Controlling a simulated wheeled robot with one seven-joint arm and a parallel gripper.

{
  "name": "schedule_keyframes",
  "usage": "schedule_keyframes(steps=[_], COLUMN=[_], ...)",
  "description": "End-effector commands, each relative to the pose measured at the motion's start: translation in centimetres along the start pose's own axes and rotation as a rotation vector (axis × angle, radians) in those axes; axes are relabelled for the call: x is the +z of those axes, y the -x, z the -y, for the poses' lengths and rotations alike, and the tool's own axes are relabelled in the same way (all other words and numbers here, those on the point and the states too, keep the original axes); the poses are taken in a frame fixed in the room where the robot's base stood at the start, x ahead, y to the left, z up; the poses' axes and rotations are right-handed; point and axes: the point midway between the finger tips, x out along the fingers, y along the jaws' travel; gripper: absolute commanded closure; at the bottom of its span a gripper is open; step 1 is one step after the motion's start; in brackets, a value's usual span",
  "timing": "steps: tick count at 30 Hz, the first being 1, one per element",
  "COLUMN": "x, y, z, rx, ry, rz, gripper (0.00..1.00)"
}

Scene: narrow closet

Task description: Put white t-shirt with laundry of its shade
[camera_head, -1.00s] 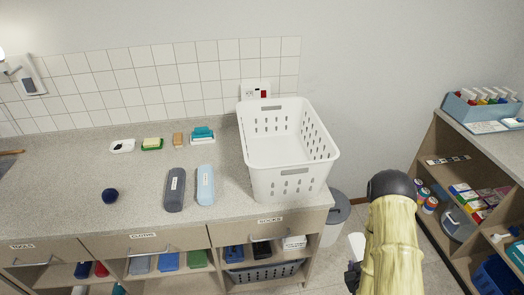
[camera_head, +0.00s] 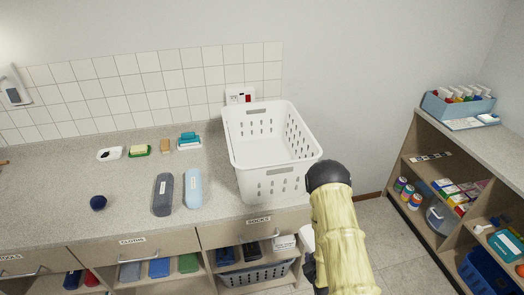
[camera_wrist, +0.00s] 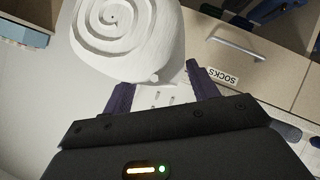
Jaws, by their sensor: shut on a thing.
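The white t-shirt (camera_wrist: 125,35) is rolled into a spiral and fills the top of the wrist view. My gripper (camera_wrist: 161,76) is shut on its near edge, with one dark finger on each side. In the head view a pale part of the shirt (camera_head: 307,238) shows left of my arm, in front of the counter's right end; my arm hides most of the gripper. A white laundry basket (camera_head: 275,186) stands on the counter at its right end, above and left of the held shirt. Its visible inside looks empty. A dark grey basket (camera_head: 256,276) sits on the low shelf under the counter.
The "SOCKS" drawer (camera_head: 258,228) is shut, close to my gripper. A shelf unit (camera_head: 430,120) with a blue bin (camera_head: 488,274) stands right. Open floor lies between.

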Motion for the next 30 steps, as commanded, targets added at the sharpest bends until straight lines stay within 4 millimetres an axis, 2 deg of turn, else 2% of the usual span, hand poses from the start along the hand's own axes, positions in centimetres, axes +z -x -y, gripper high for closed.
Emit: schedule_keyframes(steps=[7,19,30], x=[-0.7,-5.8,-8.2], y=[0.5,4.1,5.9], z=[-0.5,-4.2,-6.2], rx=[0.0,-0.001,-0.001], ry=[0.0,0.001,0.001], rz=[-0.001,-0.002,-0.002], gripper=[0.67,0.67,0.67])
